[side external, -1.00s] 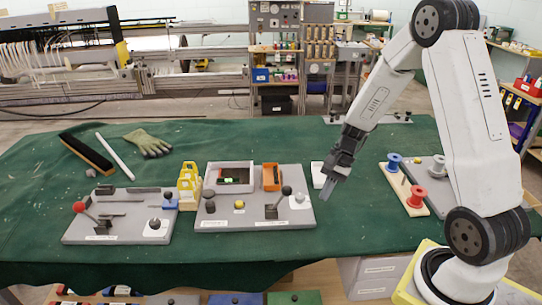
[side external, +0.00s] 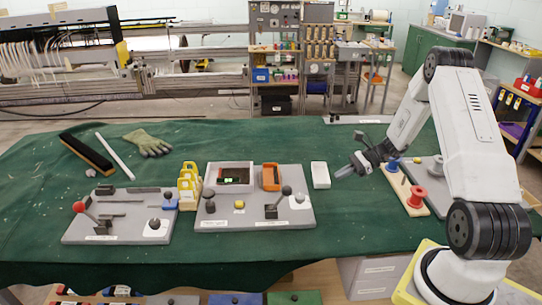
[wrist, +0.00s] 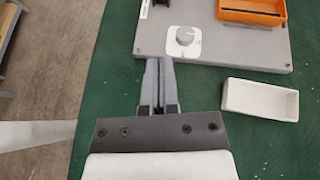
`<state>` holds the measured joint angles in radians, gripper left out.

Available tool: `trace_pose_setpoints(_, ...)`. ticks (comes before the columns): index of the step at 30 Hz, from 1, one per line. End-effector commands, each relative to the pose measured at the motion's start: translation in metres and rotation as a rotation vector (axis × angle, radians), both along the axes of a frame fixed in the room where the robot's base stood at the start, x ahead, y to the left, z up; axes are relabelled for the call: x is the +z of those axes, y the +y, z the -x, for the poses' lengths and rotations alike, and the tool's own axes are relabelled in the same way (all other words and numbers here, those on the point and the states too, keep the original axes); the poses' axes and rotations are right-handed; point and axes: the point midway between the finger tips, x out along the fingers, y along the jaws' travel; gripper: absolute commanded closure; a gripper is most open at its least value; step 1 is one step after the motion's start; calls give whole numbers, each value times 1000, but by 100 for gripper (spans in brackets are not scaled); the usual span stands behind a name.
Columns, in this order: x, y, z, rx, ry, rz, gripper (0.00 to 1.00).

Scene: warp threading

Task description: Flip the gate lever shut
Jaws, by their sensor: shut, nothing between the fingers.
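Two grey boards stand on the green cloth. The left board (side external: 118,232) has a red-knobbed lever (side external: 80,208), tilted to the left, and a black-knobbed lever on it. The right board (side external: 240,220) has a lever with a black ball (side external: 286,191) near its right end, beside a white dial plate (side external: 299,202). Which lever is the gate lever I cannot tell. My gripper (side external: 342,173) is shut and empty, above the table to the right of the right board. In the wrist view my gripper (wrist: 158,82) points towards the right board's edge, apart from it.
A white dish (side external: 320,175) lies between the right board and my gripper. Yellow holders (side external: 189,185) stand between the boards. Red and blue spools (side external: 418,196) are at the right.

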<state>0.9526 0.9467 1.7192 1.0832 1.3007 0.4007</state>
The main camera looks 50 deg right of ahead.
Motion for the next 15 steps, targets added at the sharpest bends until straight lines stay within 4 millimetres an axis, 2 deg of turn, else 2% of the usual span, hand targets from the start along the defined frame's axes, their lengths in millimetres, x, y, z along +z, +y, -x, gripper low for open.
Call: trace_pose_setpoints(15, -4, 8, -5, 4, 2, 3, 100)
